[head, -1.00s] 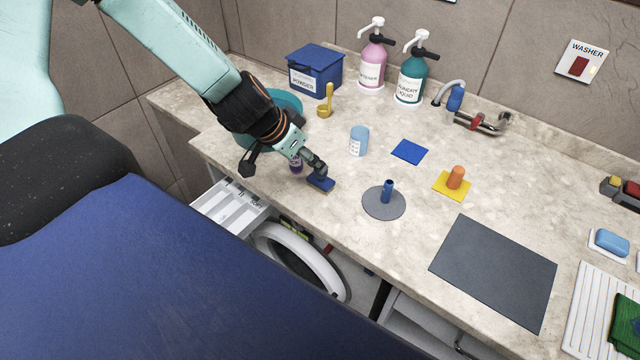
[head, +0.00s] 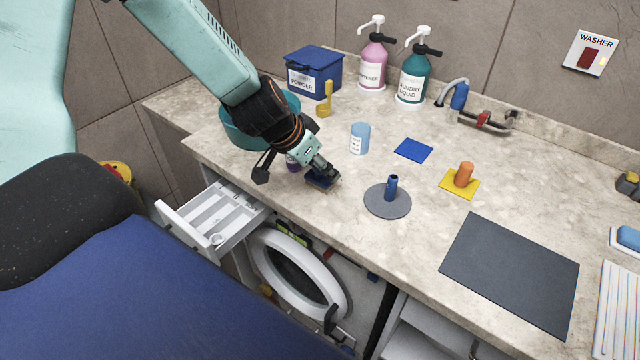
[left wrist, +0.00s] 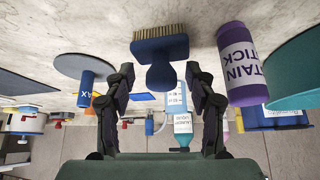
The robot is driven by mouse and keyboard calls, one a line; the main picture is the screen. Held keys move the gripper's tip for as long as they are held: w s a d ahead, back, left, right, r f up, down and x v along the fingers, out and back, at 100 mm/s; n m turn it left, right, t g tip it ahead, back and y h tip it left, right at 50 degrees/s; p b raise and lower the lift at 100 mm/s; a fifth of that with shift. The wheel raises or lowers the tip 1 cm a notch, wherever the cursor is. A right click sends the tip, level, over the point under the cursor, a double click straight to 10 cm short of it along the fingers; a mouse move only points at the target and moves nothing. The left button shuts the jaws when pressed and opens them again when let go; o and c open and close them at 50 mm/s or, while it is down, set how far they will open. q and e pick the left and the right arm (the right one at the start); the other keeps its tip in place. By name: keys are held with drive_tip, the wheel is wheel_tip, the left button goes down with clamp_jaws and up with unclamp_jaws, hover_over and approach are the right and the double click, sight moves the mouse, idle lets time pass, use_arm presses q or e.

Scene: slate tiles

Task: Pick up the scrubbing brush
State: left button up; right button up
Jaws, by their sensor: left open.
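The scrubbing brush (head: 319,184) lies on the counter near its front edge, partly hidden by my left gripper (head: 326,172). In the left wrist view the brush (left wrist: 160,47) is blue with pale bristles along one side. Its rounded handle end points toward the space between the fingers of my left gripper (left wrist: 160,78). The fingers are apart, one on each side of the handle, with gaps visible. My right gripper is in neither view.
A purple stain stick (left wrist: 240,60) stands close beside the brush, near a teal basin (head: 240,128). A grey disc with a blue peg (head: 387,203) is to the right. An open drawer (head: 222,217) and a washer door (head: 300,275) are below the counter.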

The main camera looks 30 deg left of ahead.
use_arm(q)
drive_tip(key=shift+w+a+f, duration=0.15)
drive_tip(key=c, duration=0.3)
clamp_jaws()
